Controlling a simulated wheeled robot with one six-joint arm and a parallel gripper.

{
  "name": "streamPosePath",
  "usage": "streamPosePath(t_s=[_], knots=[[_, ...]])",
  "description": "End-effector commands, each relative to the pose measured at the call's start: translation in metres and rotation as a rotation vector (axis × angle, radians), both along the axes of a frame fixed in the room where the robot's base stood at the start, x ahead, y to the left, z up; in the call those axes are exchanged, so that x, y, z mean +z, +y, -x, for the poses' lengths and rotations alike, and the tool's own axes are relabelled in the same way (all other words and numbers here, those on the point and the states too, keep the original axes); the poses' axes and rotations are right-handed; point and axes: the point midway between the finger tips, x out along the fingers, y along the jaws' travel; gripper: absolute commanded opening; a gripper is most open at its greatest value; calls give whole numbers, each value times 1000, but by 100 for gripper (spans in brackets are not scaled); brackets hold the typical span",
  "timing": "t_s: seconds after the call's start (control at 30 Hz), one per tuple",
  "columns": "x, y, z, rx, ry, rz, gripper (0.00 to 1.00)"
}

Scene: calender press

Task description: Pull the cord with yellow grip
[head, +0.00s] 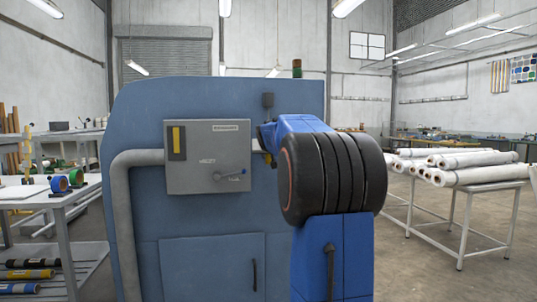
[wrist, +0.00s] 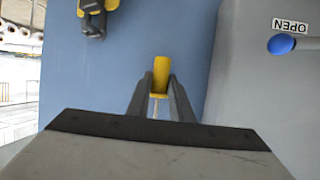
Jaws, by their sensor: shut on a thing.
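The yellow grip (wrist: 161,72) shows in the wrist view between the two dark fingers of my gripper (wrist: 160,82). The fingers are shut on it from both sides. A thin pale line (wrist: 155,106), which looks like the cord, runs from the grip toward my wrist between the fingers. The blue machine panel (wrist: 175,30) lies behind the grip. In the head view my blue and black arm hides the grip and my gripper in front of the blue machine (head: 230,95).
A grey box (head: 208,158) with a lever (head: 232,174) is beside the gripper; its blue knob (wrist: 281,44) and OPEN label show in the wrist view. A yellow and black part (wrist: 94,15) is on the panel. A roll table (head: 460,180) stands right, a workbench (head: 60,200) left.

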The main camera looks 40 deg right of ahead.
Motion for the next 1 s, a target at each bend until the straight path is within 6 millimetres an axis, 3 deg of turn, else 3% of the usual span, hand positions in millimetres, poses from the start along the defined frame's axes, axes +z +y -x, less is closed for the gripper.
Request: streamPosePath(t_s=[0.43, 1.0], knots=[[-11, 0, 0, -1, 3, -2, 0], [7, 0, 0, -1, 3, -2, 0]])
